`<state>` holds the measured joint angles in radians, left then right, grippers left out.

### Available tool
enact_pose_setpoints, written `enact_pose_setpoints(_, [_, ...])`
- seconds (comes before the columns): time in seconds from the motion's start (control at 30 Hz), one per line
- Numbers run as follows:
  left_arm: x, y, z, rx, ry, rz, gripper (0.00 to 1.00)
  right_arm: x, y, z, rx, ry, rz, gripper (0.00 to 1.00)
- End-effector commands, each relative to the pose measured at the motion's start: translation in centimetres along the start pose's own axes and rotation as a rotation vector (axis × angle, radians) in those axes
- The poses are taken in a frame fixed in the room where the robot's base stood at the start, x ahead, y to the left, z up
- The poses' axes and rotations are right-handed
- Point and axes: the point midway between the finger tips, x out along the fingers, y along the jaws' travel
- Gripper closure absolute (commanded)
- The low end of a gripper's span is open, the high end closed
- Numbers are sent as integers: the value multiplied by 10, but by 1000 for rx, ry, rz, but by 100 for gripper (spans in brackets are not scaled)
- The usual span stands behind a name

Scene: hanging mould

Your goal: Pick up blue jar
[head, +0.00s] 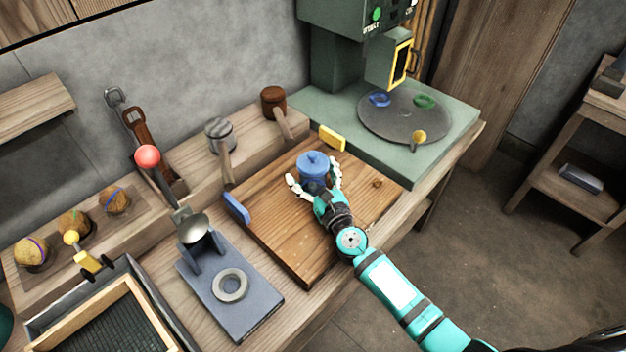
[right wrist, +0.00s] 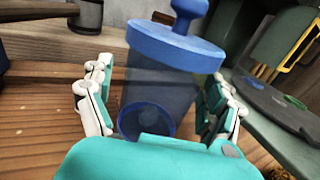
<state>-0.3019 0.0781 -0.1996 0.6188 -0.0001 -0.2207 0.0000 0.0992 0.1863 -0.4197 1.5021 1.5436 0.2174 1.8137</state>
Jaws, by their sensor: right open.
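The blue jar (head: 312,170) has a lid with a round knob and stands on a wooden board (head: 290,240) on the workbench. In the right wrist view the jar (right wrist: 160,85) shows a see-through blue body under a solid blue lid (right wrist: 176,45). My right gripper (head: 314,183) is open, with one finger on each side of the jar. In the right wrist view the fingers of the right gripper (right wrist: 158,100) flank the jar body below the lid. I cannot tell whether they touch it. My left gripper is not in view.
A blue block (head: 236,207) and a yellow block (head: 331,138) sit at the board's edges. Mallets (head: 273,101) stand behind on a ledge. A green press with a round plate (head: 405,115) is at the back right. A metal stand (head: 230,290) is on the left.

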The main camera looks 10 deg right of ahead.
Motion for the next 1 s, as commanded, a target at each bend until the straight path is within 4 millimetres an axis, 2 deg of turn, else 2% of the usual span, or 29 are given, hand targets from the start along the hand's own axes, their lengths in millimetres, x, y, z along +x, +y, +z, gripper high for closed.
enact_pose_setpoints(0.07, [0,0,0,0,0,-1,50,0,0,0,0,0,0,15])
enact_pose_setpoints(0.6, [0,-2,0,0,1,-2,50,0,0,0,0,0,0,86])
enact_pose_setpoints(1.0, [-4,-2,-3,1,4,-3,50,0,0,7,2,-3,-1,87])
